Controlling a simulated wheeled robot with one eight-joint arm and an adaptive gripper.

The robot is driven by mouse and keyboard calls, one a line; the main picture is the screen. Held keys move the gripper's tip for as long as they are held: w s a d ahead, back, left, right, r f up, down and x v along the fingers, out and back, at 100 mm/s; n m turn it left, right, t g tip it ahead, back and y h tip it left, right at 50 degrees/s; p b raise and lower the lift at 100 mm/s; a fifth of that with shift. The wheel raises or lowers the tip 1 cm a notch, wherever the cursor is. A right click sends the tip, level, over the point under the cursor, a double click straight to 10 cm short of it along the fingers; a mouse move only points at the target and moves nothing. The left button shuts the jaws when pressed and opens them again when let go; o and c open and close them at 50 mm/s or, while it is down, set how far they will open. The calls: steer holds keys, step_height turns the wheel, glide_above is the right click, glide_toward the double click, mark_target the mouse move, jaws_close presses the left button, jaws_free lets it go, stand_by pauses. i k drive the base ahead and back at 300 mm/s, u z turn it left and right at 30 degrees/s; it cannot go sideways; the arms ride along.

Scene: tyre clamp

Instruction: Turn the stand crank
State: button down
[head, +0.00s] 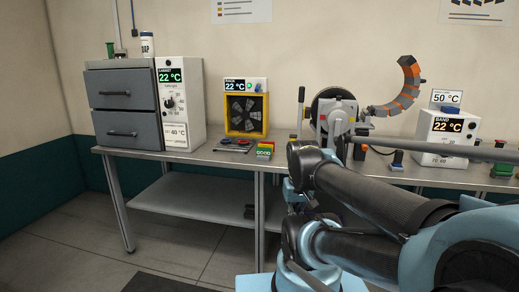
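The stand (335,112) stands on the workbench right of centre, with a round dark disc and a light grey bracket in front of it. I cannot tell whether this lever or a small part on the stand's right side is the crank. My arm (370,200) reaches in from the lower right and hides the foot of the stand. I cannot make out my gripper or its fingers, and nothing held shows.
Left on the workbench (200,155) are a grey drawer cabinet (125,103) and a white control box (178,100). A yellow-framed fan (246,114) stands mid-bench. A curved orange-and-grey segmented piece (405,90) rises right of the stand, near another control box (445,132). Floor at left is open.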

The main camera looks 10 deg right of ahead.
mark_target(338, 122)
steer(key=u, duration=0.05)
steer(key=k, duration=0.5)
steer(key=z, duration=1.5)
steer(key=k, duration=0.4)
steer(key=u, duration=0.3)
